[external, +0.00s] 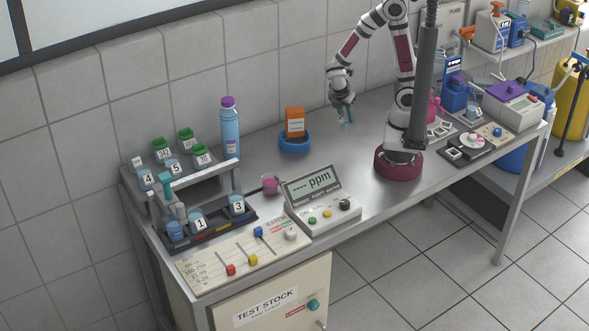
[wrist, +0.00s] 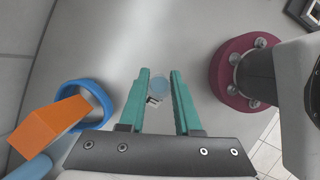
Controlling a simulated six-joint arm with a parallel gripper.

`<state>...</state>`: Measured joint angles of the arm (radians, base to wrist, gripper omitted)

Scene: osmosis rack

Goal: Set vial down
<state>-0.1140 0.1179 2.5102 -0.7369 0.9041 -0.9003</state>
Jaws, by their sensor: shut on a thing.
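My gripper (external: 344,108) hangs over the back middle of the steel bench (external: 360,160), left of my arm's base, pointing down. Its teal fingers are shut on a small pale blue vial (external: 346,126). In the wrist view the vial (wrist: 158,85) shows between the two fingers (wrist: 159,95), with a small white and dark mark beside it. Its lower end is too small to tell whether it touches the bench. Other vials, with numbered labels and some green caps, stand in the rack (external: 200,181) at the left end of the bench.
A blue ring (external: 294,146) with an orange box (external: 295,122) stands left of my gripper. The bench around my gripper is clear. Instruments crowd the right end.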

